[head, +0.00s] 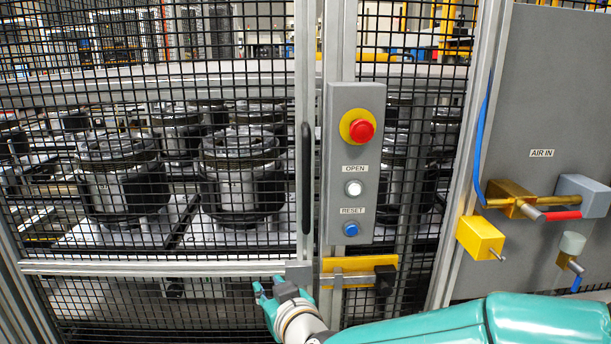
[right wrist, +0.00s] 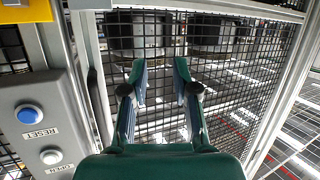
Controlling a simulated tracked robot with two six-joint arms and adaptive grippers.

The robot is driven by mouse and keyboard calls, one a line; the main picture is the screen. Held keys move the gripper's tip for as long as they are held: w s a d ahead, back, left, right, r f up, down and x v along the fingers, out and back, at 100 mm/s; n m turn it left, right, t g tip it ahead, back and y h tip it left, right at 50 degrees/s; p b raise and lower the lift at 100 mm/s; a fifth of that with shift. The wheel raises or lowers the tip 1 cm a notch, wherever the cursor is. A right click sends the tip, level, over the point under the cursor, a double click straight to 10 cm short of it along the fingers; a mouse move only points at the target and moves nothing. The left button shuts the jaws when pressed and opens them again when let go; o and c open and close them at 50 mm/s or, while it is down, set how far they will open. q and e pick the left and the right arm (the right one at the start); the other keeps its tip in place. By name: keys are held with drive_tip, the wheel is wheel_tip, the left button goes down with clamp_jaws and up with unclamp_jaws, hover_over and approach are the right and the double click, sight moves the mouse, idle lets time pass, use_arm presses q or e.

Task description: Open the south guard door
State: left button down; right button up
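The guard door (head: 150,268) is a black mesh panel in a grey metal frame, and it looks shut against the post. Its long black upright handle (head: 306,178) is on the door's right-hand stile. A yellow latch bracket (head: 345,265) with a black block sits at the lower right of the door. My right gripper (head: 267,288) is just below the door's lower rail, left of the latch and below the handle. In the right wrist view, its two fingers (right wrist: 161,75) are apart with nothing between them, facing the mesh. My left gripper is not in view.
A grey control box (head: 342,225) on the post carries a red stop button (head: 362,130), a white OPEN button (head: 354,188) and a blue RESET button (head: 351,229). A grey AIR IN panel (head: 545,100) with brass fittings stands at right. Clutch parts (head: 240,175) are behind the mesh.

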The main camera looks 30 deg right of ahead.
drive_tip(key=s+d+r+m+t+h, duration=0.1)
drive_tip(key=s+d+r, duration=0.1)
drive_tip(key=r, duration=0.4)
drive_tip(key=s+d+r+m+t+h, duration=0.1)
drive_tip(key=s+d+r, duration=0.15)
drive_tip(key=r, duration=0.35)
drive_tip(key=m+h, duration=0.1)
drive_tip(key=h, duration=0.1)
approach(306, 178)
drive_tip(key=shift+t, duration=0.3)
drive_tip(key=x, duration=0.5)
drive_tip(key=b+x, duration=0.1)
drive_tip(key=x, duration=0.5)
drive_tip(key=shift+s+d+f, duration=0.1)
drive_tip(key=shift+d+f, duration=0.1)
drive_tip(key=shift+f, duration=0.05)
drive_tip(key=shift+c, duration=0.2)
clamp_jaws()
drive_tip(key=shift+a, duration=0.1)
